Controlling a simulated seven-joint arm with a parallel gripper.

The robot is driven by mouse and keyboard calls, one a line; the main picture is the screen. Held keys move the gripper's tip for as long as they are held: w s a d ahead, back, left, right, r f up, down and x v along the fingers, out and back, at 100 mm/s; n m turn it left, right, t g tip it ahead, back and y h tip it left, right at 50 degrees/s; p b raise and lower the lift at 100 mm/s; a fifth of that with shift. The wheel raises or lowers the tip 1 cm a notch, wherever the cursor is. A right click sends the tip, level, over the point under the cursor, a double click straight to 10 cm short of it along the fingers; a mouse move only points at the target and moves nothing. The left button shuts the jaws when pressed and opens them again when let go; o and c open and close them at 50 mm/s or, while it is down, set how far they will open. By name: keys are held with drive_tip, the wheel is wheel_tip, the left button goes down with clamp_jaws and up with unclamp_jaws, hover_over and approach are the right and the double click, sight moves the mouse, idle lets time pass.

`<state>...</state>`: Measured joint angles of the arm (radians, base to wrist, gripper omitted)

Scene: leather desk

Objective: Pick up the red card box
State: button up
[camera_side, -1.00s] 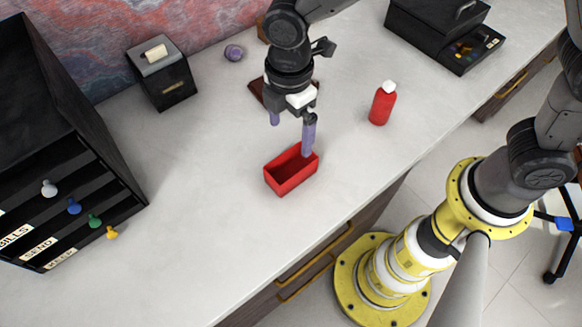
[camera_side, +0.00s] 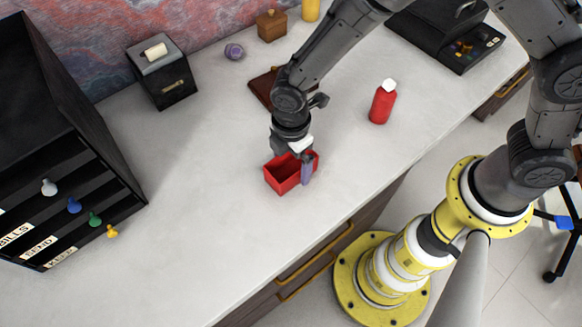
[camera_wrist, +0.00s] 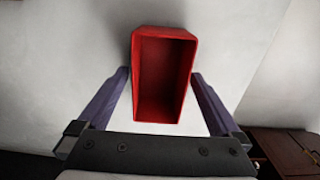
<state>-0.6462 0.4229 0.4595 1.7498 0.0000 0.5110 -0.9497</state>
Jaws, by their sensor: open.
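The red card box (camera_side: 283,180) is an open-topped rectangular box on the pale desk top. In the wrist view the red card box (camera_wrist: 163,35) is upright, seen from above, and its inside looks empty. My gripper (camera_side: 292,168) is lowered at the box, with one finger in front of its right side; the other finger is hidden in the side view. In the wrist view my gripper (camera_wrist: 160,78) is open, with a purple finger on each side of the near part of the box. A gap shows beside the right finger; I cannot tell if either finger touches.
A red bottle (camera_side: 382,102) with a white cap stands to the right. A black drawer cabinet (camera_side: 60,150) is at the left, and a small black box (camera_side: 162,80) stands behind. A brown flat item (camera_side: 262,86) lies behind my gripper. The desk's front left is clear.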

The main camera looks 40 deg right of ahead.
drive_tip(key=shift+f, duration=0.45)
drive_tip(key=shift+r, duration=0.1)
drive_tip(key=c, duration=1.5)
drive_tip(key=shift+c, duration=0.2)
